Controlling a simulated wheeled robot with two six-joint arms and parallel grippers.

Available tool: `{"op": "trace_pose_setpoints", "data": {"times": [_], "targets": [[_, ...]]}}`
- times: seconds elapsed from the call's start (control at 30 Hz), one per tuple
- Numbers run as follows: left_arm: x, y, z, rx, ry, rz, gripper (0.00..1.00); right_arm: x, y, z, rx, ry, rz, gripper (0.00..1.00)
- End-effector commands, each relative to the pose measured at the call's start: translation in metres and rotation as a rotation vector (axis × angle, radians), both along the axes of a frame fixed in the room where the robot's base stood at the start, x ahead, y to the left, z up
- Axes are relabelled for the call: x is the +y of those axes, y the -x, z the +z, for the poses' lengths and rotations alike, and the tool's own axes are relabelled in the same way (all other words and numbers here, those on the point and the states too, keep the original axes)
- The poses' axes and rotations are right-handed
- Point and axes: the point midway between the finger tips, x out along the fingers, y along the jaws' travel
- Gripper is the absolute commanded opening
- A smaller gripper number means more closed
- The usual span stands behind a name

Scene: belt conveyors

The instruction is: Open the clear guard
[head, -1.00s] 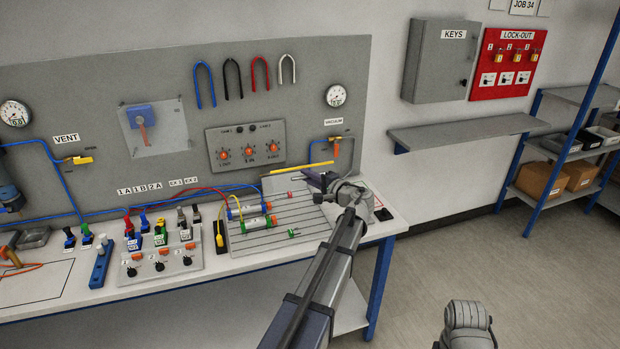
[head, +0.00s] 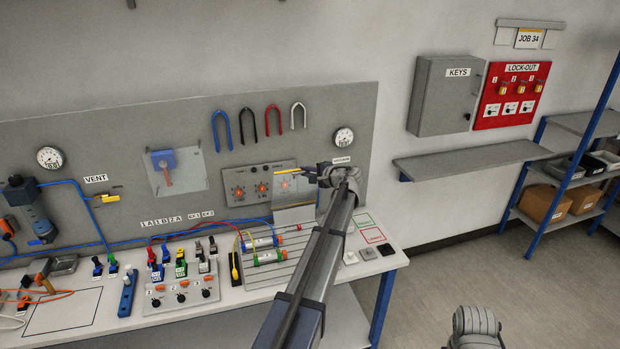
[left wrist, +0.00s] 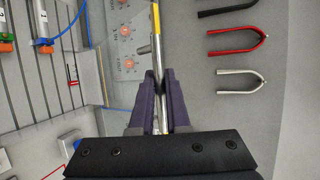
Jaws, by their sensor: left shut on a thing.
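The clear guard (head: 293,214) is a see-through panel tilted up at the back of the slotted bench plate (head: 268,277). A bar with a yellow sleeve (head: 262,174) runs along its upper edge, in front of the grey knob panel. My left gripper (head: 312,172) is at the right part of this bar. In the left wrist view the purple fingers (left wrist: 160,88) are shut on the bare metal part of the bar, and the yellow sleeve (left wrist: 156,18) lies beyond them. My arm hides the guard's right side. My right gripper is out of view.
Two cylinders (head: 266,257) with hoses lie on the slotted plate. The knob panel (head: 250,187) and gauge (head: 343,138) are on the backboard close behind. U-shaped hooks (head: 275,121) hang above. Another clear plate (head: 195,181) covers a blue switch at left.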

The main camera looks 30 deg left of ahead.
Motion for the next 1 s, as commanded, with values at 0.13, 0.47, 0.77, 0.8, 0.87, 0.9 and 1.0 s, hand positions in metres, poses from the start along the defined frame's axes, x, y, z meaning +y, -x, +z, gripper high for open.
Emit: {"op": "trace_pose_setpoints", "data": {"times": [0.13,0.47,0.77,0.8,0.87,0.9,1.0], "targets": [[0.016,-0.016,0.017,0.000,-0.001,0.000,0.00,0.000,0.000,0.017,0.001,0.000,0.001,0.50],[0.031,-0.027,0.026,-0.001,0.000,-0.001,0.00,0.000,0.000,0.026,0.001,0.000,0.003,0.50],[0.032,-0.027,0.026,-0.001,-0.001,-0.001,0.00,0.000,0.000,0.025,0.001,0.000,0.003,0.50],[0.032,-0.027,0.026,-0.001,-0.001,-0.001,0.00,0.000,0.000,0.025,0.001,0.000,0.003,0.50],[0.032,-0.027,0.026,0.000,-0.001,0.000,0.00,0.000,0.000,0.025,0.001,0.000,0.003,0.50],[0.032,-0.027,0.026,0.000,-0.001,0.000,0.19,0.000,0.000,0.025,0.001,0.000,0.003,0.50],[0.032,-0.027,0.026,0.000,-0.001,0.000,0.27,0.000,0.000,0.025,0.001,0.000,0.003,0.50]]}}
